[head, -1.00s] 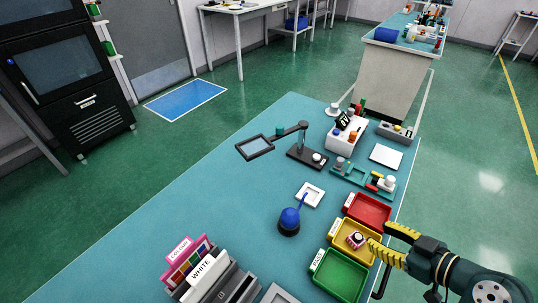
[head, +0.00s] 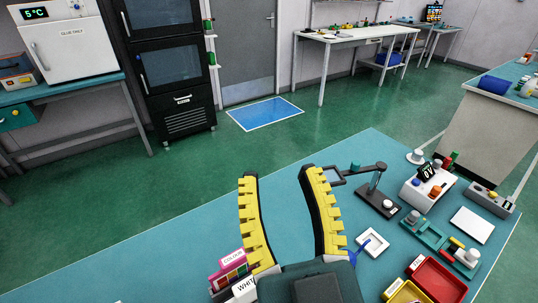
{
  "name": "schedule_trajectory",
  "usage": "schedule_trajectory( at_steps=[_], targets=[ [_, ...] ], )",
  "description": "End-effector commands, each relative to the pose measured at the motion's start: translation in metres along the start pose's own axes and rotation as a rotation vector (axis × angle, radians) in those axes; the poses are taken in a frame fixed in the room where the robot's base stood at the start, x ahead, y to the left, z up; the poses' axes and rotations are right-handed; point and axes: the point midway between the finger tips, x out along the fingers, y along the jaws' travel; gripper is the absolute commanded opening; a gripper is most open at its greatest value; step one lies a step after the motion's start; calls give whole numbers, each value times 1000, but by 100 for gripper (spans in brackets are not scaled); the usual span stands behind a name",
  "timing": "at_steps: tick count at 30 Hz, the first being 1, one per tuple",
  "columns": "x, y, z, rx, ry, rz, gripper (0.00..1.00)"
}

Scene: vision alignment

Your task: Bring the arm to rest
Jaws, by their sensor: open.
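My gripper (head: 290,222) is in the head view at the lower middle, with its two yellow-toothed black fingers spread wide apart and pointing away from me. It is open and nothing shows between the fingers but the bare teal table (head: 150,258). The gripper's body covers part of the table's near side. The right finger overlaps the end of a framed magnifier on a stand (head: 374,184) in the picture; I cannot tell whether they touch.
Left of the gripper stand a pink colour chart (head: 230,268) and a partly hidden "WHITE" block (head: 244,290). To the right are a white square frame (head: 372,242), a red tray (head: 438,282), a yellow tray (head: 405,293), a teal fixture (head: 428,234) and a white box (head: 425,190).

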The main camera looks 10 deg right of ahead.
Motion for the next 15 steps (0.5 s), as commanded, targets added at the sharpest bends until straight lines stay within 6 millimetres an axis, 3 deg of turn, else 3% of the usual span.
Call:
schedule_trajectory(
  at_steps=[5, 15],
  targets=[
    [21, 0, -55, -1, 1, 0, 47],
    [75, 1, -199, 4, 0, 0, 47]
  ],
)
